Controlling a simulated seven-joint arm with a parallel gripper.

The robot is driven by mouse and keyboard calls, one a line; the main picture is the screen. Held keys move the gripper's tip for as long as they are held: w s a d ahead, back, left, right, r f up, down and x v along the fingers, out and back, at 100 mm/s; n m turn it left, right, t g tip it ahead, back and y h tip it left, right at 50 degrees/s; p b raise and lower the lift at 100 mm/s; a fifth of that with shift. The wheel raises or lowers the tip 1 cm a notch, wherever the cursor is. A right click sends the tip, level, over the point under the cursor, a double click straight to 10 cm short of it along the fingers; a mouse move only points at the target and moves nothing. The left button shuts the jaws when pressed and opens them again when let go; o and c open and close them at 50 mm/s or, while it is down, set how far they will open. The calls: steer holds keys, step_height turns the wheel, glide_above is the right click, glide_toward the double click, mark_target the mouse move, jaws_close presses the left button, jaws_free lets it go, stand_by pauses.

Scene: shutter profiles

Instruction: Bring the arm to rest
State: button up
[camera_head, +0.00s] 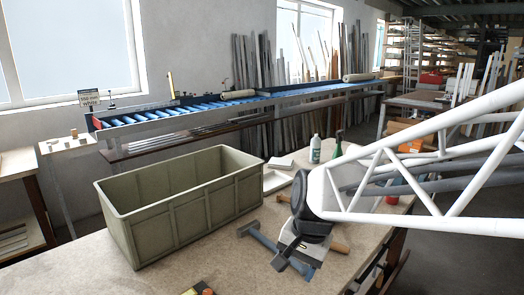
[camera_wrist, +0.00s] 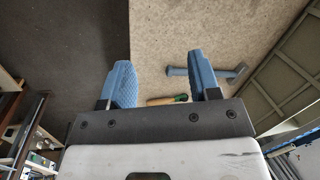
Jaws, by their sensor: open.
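My gripper (camera_head: 294,268) hangs low over the workbench, its fingers pointing down toward the bench top. In the wrist view its two blue fingers (camera_wrist: 160,62) stand well apart with nothing between them but bare bench and part of a tool lying below. A blue-grey hammer (camera_head: 262,239) lies on the bench just left of my gripper; it also shows in the wrist view (camera_wrist: 238,73). A tool with a wooden handle (camera_head: 339,247) lies partly hidden behind my gripper. It shows in the wrist view (camera_wrist: 160,101), with a green part at one end.
A large olive crate (camera_head: 170,215) stands on the bench left of my gripper; its ribbed wall shows at right in the wrist view (camera_wrist: 290,75). A white bottle (camera_head: 315,149) and a shallow tray (camera_head: 276,181) stand behind. A roller conveyor (camera_head: 215,108) runs along the wall.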

steer(key=s+d+r+n+t+h, duration=0.2)
steer(key=s+d+n, duration=0.3)
steer(key=s+d, duration=0.6)
steer(key=shift+s+r, duration=0.25)
steer(key=shift+s, duration=0.95)
